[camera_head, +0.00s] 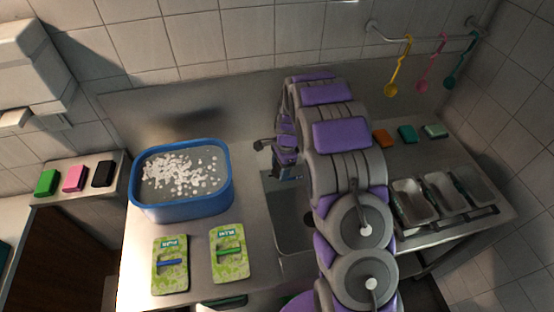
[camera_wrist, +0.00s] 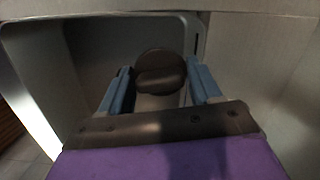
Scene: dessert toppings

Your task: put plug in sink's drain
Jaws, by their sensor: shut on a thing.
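My gripper (camera_wrist: 162,88) has blue fingers, seen in the wrist view on either side of a dark, round plug (camera_wrist: 160,65). It is shut on the plug. In the head view my gripper (camera_head: 288,172) is over the back part of the sink (camera_head: 290,232), and the plug cannot be made out there. My purple and grey arm covers the right side of the sink. The wrist view shows grey walls around the plug. The drain is hidden in both views.
A blue tub (camera_head: 185,207) with white pieces in water stands left of the sink. Two green packets (camera_head: 170,280) (camera_head: 229,266) lie in front of it. Metal trays (camera_head: 412,203) stand at right. Coloured sponges (camera_head: 383,138) lie behind them. Ladles (camera_head: 430,70) hang from a wall rail.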

